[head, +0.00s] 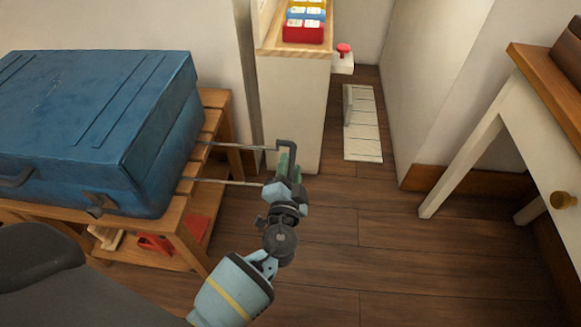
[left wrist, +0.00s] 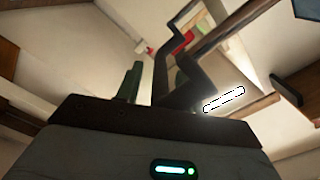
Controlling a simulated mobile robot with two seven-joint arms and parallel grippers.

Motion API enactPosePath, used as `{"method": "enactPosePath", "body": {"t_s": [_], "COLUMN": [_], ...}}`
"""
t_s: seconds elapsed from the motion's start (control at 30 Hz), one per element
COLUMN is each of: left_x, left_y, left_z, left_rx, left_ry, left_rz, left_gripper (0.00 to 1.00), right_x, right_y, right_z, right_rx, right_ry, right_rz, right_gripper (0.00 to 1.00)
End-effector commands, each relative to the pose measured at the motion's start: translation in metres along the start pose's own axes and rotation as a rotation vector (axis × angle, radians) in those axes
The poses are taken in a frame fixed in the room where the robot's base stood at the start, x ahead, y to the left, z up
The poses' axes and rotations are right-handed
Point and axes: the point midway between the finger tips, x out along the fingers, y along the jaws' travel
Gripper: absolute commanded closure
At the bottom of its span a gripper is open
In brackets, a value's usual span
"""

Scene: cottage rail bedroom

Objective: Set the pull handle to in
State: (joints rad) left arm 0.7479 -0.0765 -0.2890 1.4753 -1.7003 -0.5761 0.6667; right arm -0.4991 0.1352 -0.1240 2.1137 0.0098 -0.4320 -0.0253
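A blue suitcase (head: 110,120) lies on a wooden slatted rack at the left of the head view. Its pull handle (head: 287,145) stands out to the right on two thin metal rods, well clear of the case. My left gripper (head: 284,172) is at the dark grip bar, which hides part of it. In the left wrist view the bar (left wrist: 172,62) rises between the green-padded fingers (left wrist: 160,90). A light gap shows between the left finger and the bar, so the gripper looks open around it. My right gripper is not in view.
The rack (head: 215,100) has red and pale items on its lower shelf. A white cabinet (head: 293,115) stands just behind the handle. A white table with a round knob (head: 563,200) is at the right.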

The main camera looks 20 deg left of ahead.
Motion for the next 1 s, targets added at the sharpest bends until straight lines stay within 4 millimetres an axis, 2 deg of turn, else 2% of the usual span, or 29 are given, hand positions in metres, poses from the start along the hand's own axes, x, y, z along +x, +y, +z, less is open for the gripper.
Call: {"method": "enactPosePath", "body": {"t_s": [0.33,0.6,0.87,1.0], "left_x": [0.003,0.003,0.002,0.001], "left_y": [0.000,0.001,0.002,-0.011], "left_z": [0.000,0.000,0.005,0.029], "left_rx": [-0.001,0.000,0.001,0.005], "left_ry": [0.000,-0.001,-0.003,-0.006], "left_rz": [0.000,0.003,0.007,0.008], "left_gripper": [0.63,0.99,1.00,1.00], "right_x": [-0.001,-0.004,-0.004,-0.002], "right_y": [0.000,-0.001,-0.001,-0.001], "right_z": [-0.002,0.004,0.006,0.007], "right_rx": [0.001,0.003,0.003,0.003], "right_ry": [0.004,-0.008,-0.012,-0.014], "right_rz": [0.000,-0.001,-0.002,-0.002], "right_gripper": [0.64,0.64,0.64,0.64]}}
